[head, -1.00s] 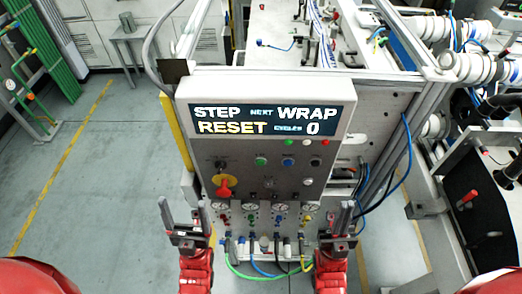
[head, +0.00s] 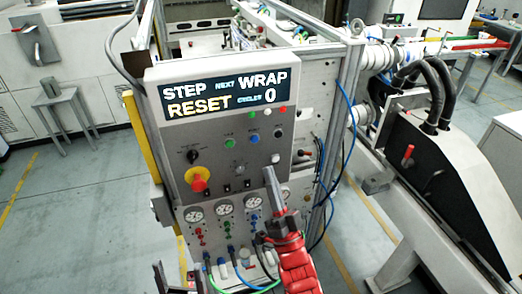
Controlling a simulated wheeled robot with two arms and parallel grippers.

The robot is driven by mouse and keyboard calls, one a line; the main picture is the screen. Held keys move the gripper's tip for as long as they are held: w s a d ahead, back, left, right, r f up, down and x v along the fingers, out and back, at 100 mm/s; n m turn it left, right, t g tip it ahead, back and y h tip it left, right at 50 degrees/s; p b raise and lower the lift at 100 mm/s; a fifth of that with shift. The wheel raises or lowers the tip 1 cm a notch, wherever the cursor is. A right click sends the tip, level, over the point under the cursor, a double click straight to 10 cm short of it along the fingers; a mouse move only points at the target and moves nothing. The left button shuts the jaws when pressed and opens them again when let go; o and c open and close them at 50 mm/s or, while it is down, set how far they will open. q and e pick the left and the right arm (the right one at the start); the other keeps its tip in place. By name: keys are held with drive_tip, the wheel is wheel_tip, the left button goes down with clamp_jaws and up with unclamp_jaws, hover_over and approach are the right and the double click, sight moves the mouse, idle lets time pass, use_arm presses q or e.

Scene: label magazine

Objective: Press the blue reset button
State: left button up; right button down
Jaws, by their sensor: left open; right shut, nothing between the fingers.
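The control panel (head: 215,165) stands in front of me with a lit display (head: 225,93) reading STEP, NEXT WRAP, RESET, CYCLES 0. The blue button (head: 253,140) is in its upper row, between a green button (head: 230,143) and a black one. My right gripper (head: 268,172) is shut and empty. Its fingers point up at the panel, with the tips below and slightly right of the blue button in the picture, near a white button (head: 275,158). I cannot tell how far they are from the panel face. My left gripper (head: 176,272) is open and low at the bottom edge, partly cut off.
A red and yellow emergency stop (head: 198,179) sits on the panel's left. Gauges (head: 225,207), small valves and hoses lie below the buttons. A blue cable (head: 347,150) hangs on the right side. Open grey floor (head: 75,210) lies to the left.

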sight(255, 139)
drive_tip(key=shift+w, duration=0.3)
drive_tip(key=shift+w+a+b, duration=0.25)
drive_tip(key=shift+w+a, duration=0.2)
drive_tip(key=shift+w, duration=0.9)
drive_tip(key=shift+w+a+b, duration=0.25)
drive_tip(key=shift+w+a, duration=0.2)
drive_tip(key=shift+w, duration=0.9)
drive_tip(key=shift+w+a+b, duration=0.25)
drive_tip(key=shift+w+a, duration=0.2)
drive_tip(key=shift+w, duration=0.9)
drive_tip(key=shift+w+a+b, duration=0.15)
drive_tip(key=shift+w+b, duration=0.25)
